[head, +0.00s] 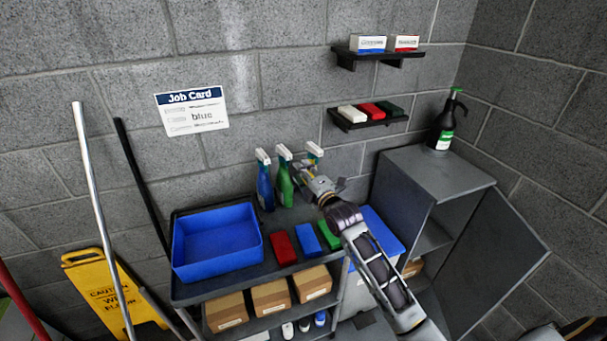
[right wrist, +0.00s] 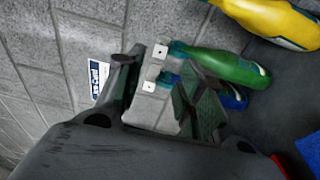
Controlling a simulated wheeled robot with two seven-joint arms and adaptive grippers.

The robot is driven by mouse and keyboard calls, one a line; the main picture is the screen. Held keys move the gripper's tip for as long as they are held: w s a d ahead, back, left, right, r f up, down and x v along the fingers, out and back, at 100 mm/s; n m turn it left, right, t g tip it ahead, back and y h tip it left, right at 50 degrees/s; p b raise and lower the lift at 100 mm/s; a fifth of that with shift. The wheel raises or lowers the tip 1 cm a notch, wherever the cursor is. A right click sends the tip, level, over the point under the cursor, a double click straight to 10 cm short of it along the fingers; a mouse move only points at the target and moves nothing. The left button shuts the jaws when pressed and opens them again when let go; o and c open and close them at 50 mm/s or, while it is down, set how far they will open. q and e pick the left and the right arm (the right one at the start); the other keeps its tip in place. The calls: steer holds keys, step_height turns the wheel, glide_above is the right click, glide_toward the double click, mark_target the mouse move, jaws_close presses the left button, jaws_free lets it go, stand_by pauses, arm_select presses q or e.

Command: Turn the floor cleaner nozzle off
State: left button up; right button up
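Three spray bottles with white heads stand in a row at the back of the cart: a blue bottle (head: 265,187), a green bottle (head: 285,186), and one at the right whose white head (head: 314,150) shows above my gripper. In the right wrist view, the green bottle (right wrist: 232,67), part of the blue bottle (right wrist: 233,97) and a yellow bottle (right wrist: 275,18) show. I cannot read which is floor cleaner. My right gripper (head: 314,180) is open in front of the right-hand bottle; its fingers (right wrist: 157,80) stand apart with white spray heads in view between them. My left gripper is not in view.
The cart holds a blue tray (head: 187,262), red, blue and green pads, and cardboard boxes below. Two wall shelves hang above.

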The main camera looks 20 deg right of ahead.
mark_target(290, 158)
steer(key=shift+w, duration=0.1)
steer(key=shift+w+a+f+b, duration=0.1)
steer(key=shift+w+a+b, duration=0.1)
steer(key=shift+w+b, duration=0.75)
steer(key=shift+w+a+b, duration=0.2)
steer(key=shift+w+b, duration=0.1)
steer(key=shift+w, duration=1.1)
steer(key=shift+w+a, duration=0.2)
steer(key=shift+w, duration=0.9)
steer(key=shift+w+a, duration=0.15)
steer(key=shift+w, duration=0.95)
steer(key=c, duration=0.6)
